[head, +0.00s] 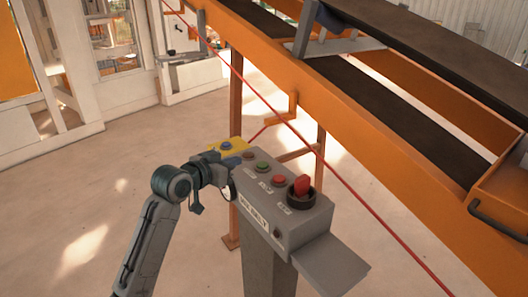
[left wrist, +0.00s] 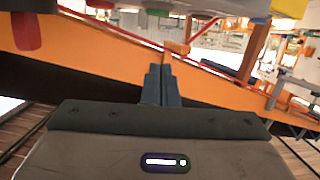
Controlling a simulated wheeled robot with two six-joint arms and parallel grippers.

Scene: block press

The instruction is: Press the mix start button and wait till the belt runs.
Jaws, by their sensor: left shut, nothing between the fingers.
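A grey control box (head: 315,222) on a post carries a green button (head: 262,166), a red button (head: 279,181) and a large red knob (head: 302,187). A yellow box (head: 238,142) with a blue button (head: 227,145) sits at its far end. The small labels are too blurred to read, so I cannot tell which button is mix start. My left gripper (head: 233,161) is shut and empty, beside the box's far left end; contact with a button cannot be made out. Its closed fingers (left wrist: 161,85) also show in the left wrist view. My right gripper is out of view.
An orange conveyor frame (head: 262,42) with a black belt (head: 365,92) runs behind the box; one frame cannot show belt motion. A red cord (head: 345,181) stretches along it. A grey shelf (head: 335,262) juts from the box's near side. The floor at left is clear.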

